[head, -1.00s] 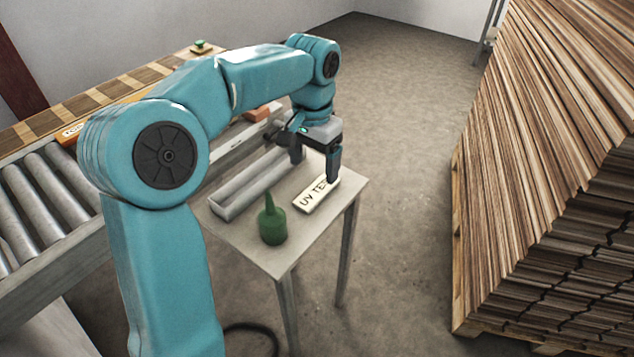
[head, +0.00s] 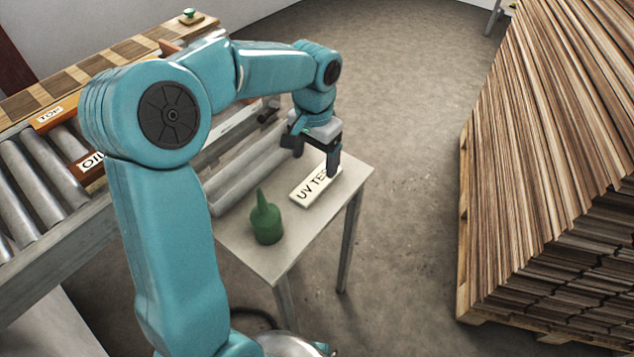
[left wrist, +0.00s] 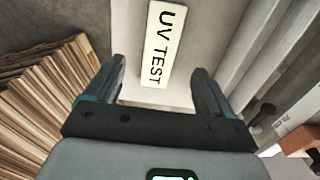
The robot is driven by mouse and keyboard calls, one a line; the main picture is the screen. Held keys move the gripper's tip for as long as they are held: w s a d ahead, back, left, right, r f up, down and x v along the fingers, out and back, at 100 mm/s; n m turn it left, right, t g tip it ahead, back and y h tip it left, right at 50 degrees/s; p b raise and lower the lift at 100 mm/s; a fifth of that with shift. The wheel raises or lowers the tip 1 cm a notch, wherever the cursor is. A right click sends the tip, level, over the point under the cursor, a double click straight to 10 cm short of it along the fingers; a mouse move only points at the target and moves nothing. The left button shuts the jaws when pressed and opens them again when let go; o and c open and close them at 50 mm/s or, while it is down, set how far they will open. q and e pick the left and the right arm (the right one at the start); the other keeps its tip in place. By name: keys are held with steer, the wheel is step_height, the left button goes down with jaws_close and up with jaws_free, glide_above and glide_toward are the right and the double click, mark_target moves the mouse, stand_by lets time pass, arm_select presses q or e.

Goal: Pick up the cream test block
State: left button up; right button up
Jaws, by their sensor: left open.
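The cream test block (head: 312,190), a flat bar marked "UV TEST", lies on the small grey table (head: 278,238). My left gripper (head: 315,164) is over the block's far end in the head view, and one finger hides part of the lettering there. In the left wrist view the block (left wrist: 161,45) lies ahead of and between the two spread fingers of my left gripper (left wrist: 160,85). The jaws are open and empty. I cannot tell the exact height of the fingertips above the block. My right gripper is in neither view.
A green bottle (head: 266,222) with a pointed tip stands on the table near the block. Grey metal rollers (head: 45,165) and orange-brown labelled pieces (head: 50,118) are on the left. A tall stack of wooden boards (head: 560,170) on a pallet stands right. Floor between is clear.

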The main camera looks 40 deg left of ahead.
mark_target(315, 182)
arm_select(q)
steer(key=shift+f, duration=0.75)
steer(key=shift+s+f, duration=0.2)
steer(key=shift+f, duration=0.3)
steer(key=shift+w+f+b, duration=0.15)
steer(key=shift+f, duration=1.05)
steer(key=shift+w+f+b, duration=0.15)
steer(key=shift+f, duration=1)
steer(key=c, duration=1.1)
steer(key=shift+r, duration=0.1)
steer(key=shift+c, duration=0.2)
